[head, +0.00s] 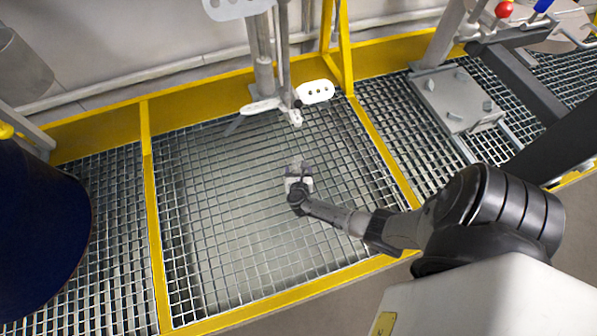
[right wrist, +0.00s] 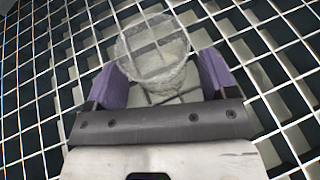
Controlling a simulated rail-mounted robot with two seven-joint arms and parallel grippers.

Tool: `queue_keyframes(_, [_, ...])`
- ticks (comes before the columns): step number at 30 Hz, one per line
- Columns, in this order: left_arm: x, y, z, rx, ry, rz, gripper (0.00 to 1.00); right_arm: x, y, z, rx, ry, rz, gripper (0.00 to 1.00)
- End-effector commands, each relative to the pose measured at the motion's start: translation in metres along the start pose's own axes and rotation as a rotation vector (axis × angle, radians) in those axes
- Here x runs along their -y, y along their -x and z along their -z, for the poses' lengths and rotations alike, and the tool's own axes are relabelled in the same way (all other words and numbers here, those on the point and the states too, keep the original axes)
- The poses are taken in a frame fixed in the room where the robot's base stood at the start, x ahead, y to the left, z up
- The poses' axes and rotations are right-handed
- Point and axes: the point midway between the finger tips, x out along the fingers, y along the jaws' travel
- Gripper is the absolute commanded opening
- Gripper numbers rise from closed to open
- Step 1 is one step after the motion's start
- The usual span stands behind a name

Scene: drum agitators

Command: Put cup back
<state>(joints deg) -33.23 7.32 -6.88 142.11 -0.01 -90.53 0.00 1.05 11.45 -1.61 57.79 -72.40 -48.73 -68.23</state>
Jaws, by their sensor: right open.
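A clear, see-through cup (right wrist: 152,50) shows in the right wrist view, with its round rim toward the camera and the grating visible through it. In the head view a small pale shape, likely the cup (head: 297,166), is just beyond my right gripper (head: 298,182), over the middle grating panel. My right gripper is open; its two purple fingers (right wrist: 168,84) stand on either side of the cup's near part. I cannot tell whether they touch it. My left gripper is not in view.
The floor is metal grating (head: 230,240) framed by yellow beams (head: 153,210). A dark blue drum (head: 35,235) stands at the left. A grey agitator post with white perforated plates (head: 315,91) rises behind the cup. A grey plate (head: 455,100) lies at the right. The middle panel is mostly clear.

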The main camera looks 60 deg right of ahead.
Motion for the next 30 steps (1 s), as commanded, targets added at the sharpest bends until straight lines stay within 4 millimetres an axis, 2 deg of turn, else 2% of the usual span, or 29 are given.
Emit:
queue_keyframes(5, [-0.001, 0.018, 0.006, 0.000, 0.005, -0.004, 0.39, 0.000, 0.023, -0.005, -0.002, 0.000, -0.002, 0.78])
queue_keyframes(15, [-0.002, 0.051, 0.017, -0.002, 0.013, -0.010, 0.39, 0.000, 0.086, -0.005, -0.001, 0.001, -0.001, 0.78])
queue_keyframes(24, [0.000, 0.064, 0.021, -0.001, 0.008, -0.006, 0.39, 0.000, 0.117, -0.003, -0.001, -0.004, 0.000, 0.78])
queue_keyframes(28, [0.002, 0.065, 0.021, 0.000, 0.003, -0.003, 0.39, 0.003, 0.126, -0.008, -0.020, -0.110, 0.024, 0.78])
queue_keyframes(30, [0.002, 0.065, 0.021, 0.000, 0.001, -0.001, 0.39, 0.007, 0.136, -0.014, -0.048, -0.251, 0.056, 0.78])
